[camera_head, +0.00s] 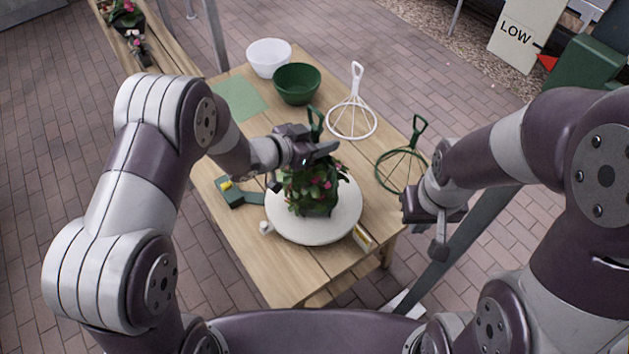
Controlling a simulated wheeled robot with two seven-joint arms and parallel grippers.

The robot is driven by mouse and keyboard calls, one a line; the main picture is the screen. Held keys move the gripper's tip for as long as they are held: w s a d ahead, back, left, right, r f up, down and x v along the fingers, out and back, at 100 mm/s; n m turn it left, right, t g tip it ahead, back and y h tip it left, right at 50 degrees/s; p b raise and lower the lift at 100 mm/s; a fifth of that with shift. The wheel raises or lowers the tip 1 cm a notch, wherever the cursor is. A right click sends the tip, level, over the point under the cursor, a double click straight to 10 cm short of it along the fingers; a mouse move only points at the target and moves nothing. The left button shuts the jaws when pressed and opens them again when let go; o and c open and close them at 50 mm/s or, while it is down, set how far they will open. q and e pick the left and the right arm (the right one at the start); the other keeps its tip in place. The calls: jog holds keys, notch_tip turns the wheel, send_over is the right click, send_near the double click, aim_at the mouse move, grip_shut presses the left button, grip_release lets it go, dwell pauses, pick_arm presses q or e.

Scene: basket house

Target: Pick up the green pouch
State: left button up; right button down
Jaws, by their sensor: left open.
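A dark green pouch (316,207) with leaves and pink flowers stands upright on a round white turntable (310,233) on the wooden table. My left gripper (303,168) is open, low over the top of the plant. One finger reaches over the leaves and the other hangs at the plant's left side. I cannot tell whether it touches the plant. The gripper and leaves hide the pouch's upper part. My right gripper (424,226) looks open and empty at the table's right edge, apart from the pouch.
Behind the turntable are a white bowl (269,52), a green bowl (296,83) and a green mat (250,108). A white wire hanger (352,120) and a green one (402,170) lie on the right. A green tool (240,196) lies left.

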pick_arm(q)
jog(key=shift+w+d+f, duration=0.1)
jog(key=shift+w+f, duration=0.05)
grip_shut()
dwell(1.2)
jog(key=shift+r, duration=0.25)
